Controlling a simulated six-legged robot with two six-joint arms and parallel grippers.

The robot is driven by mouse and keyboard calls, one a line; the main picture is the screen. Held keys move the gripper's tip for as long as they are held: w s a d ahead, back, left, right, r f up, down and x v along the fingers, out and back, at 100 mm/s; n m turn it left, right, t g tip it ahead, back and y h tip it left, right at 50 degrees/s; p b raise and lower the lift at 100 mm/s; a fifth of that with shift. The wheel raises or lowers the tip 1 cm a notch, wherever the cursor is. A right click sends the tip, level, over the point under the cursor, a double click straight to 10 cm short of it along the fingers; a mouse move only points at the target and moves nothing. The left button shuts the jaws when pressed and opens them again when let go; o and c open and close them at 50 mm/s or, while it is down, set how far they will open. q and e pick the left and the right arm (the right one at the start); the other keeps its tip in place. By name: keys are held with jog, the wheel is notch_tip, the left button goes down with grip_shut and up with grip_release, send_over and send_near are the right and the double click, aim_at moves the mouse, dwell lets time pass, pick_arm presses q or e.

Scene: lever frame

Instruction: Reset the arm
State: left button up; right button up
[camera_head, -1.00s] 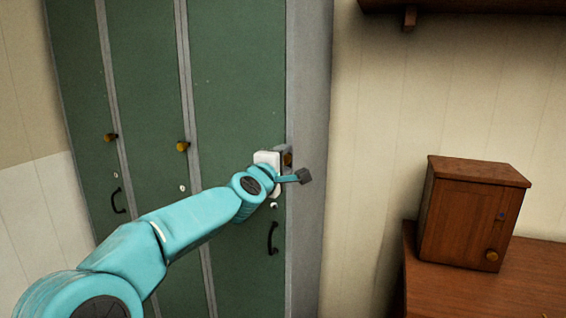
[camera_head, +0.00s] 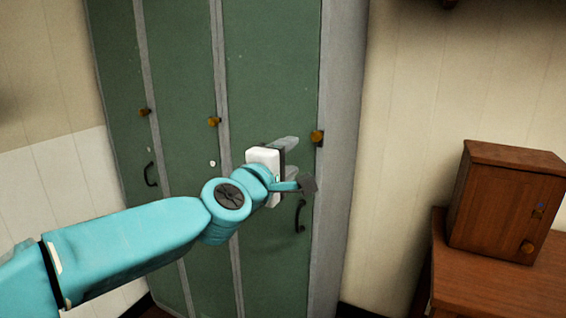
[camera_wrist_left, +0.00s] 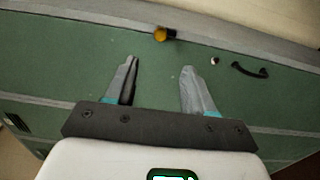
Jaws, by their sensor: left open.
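My left arm comes in from the left in the head view. Its gripper (camera_head: 290,164) is in front of the right-hand green locker door, just left of that door's brass knob (camera_head: 317,137). In the left wrist view my left gripper (camera_wrist_left: 157,78) has its two grey fingers well apart, with nothing between them. The brass knob also shows there (camera_wrist_left: 162,34), beyond the fingertips and apart from them. My right gripper is not in any view.
The green lockers (camera_head: 265,70) have black handles, one of them (camera_head: 300,216) below my gripper. A small wooden cabinet (camera_head: 505,200) stands on a brown wooden table (camera_head: 480,285) at the right. Pale panelled wall (camera_head: 415,110) lies between lockers and cabinet.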

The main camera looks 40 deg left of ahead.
pick_arm(q)
jog(key=shift+v, duration=1.05)
